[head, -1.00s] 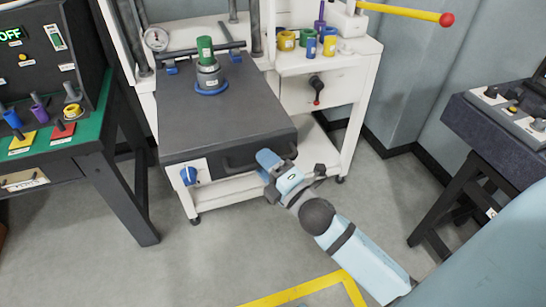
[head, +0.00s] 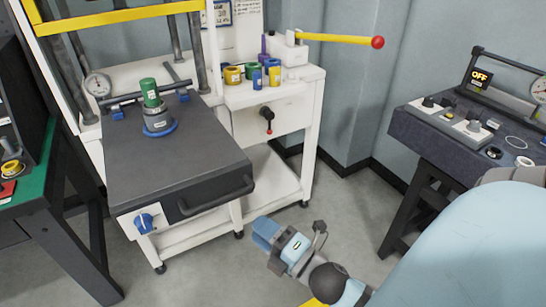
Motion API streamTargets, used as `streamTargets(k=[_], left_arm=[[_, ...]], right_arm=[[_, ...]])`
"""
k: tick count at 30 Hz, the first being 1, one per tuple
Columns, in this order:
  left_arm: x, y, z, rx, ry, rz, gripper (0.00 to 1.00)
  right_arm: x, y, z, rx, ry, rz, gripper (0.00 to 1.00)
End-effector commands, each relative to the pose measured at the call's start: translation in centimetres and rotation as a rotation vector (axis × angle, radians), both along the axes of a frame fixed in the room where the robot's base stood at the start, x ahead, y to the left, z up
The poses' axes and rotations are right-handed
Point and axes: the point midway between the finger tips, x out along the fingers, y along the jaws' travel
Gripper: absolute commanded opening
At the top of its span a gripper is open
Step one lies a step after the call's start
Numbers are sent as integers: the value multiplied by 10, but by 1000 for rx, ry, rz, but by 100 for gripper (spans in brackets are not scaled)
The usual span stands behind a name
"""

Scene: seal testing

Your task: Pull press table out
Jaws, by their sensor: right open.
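The press table (head: 190,165) is a dark grey slab in the white press frame, its front reaching out towards me. A dark handle (head: 215,198) runs along its front edge, and a blue knob (head: 144,222) sits on a white plate at the front left. A grey fitting with a green top (head: 153,105) stands upright on a blue ring on the table. My right gripper (head: 262,232) is open and empty, below and to the right of the handle, apart from it. My left gripper is not in view.
A white cabinet (head: 308,110) with coloured cups on top stands right of the table. A yellow lever with a red knob (head: 376,42) sticks out above it. A dark control bench (head: 440,140) is at the right, a green-topped bench (head: 35,185) at the left. Grey floor lies between.

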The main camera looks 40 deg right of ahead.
Motion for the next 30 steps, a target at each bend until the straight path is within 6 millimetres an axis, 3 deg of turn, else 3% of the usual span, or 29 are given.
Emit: streamTargets(k=[10, 30], left_arm=[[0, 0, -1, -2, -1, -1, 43], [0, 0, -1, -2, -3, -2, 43]], right_arm=[[-24, -4, -4, 0, 0, 0, 42], [-25, -4, -4, 0, 0, 0, 42]])
